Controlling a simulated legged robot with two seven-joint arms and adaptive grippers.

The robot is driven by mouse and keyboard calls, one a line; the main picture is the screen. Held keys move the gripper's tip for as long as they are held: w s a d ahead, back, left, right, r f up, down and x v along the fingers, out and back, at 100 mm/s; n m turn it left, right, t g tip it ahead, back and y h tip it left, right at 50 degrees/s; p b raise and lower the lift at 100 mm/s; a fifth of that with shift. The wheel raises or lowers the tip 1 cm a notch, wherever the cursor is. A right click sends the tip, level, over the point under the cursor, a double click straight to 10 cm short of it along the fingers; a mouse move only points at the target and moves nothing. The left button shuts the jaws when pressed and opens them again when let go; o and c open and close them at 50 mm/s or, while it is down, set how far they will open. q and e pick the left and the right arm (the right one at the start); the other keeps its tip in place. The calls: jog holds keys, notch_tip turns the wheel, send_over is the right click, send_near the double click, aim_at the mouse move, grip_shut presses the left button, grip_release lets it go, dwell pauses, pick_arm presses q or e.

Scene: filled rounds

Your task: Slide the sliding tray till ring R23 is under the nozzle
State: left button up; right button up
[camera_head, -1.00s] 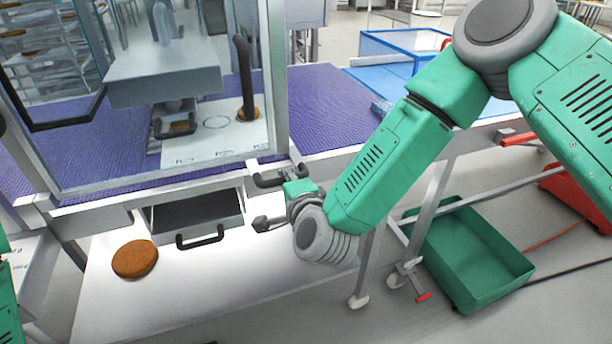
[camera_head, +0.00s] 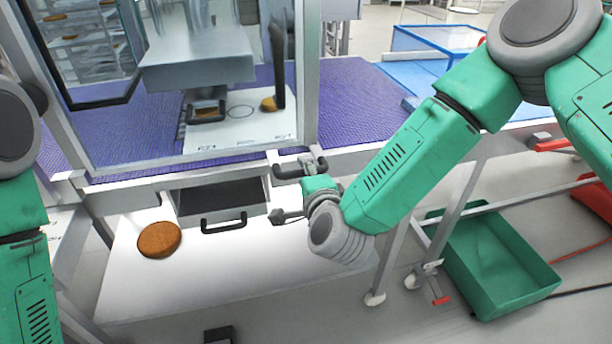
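The sliding tray (camera_head: 262,128) is a white plate inside the glass-fronted machine, with small marks on its front edge too small to read. An empty ring outline (camera_head: 241,111) shows on it, with a brown round (camera_head: 268,103) to its right beside a dark upright bar. A dark part (camera_head: 207,112) under the grey machine head (camera_head: 197,65) is at the nozzle's place; brown shows there, and the nozzle tip is not clear. I cannot tell which ring is R23.
Below the machine, a grey drawer (camera_head: 218,197) with a black handle sits over a white surface (camera_head: 150,285). A brown round (camera_head: 159,240) lies on that surface. A green bin (camera_head: 495,262) stands on the floor at right.

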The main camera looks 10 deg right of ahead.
jog(key=v, duration=1.1)
jog(key=shift+s, duration=0.45)
jog(key=shift+d, duration=0.1)
jog(key=s+d+f+n+g+y, duration=0.1)
jog(key=s+d+f+n+g, duration=0.1)
jog(key=s+f+n+g, duration=0.3)
jog(key=s+d+f+n, duration=0.2)
jog(key=s+f, duration=0.1)
jog(key=f, duration=0.4)
jog(key=s+d+f+n+g+y, duration=0.1)
jog(key=s+d+f+n+g, duration=0.1)
jog(key=s+f+n+g, duration=0.3)
jog(key=s+d+f+n+g+h, duration=0.3)
jog(key=s+d+f+n+g, duration=0.2)
jog(key=s+d, duration=0.7)
notch_tip(320, 180, down, 3)
jog(key=shift+r+n, duration=0.1)
jog(key=shift+n, duration=0.3)
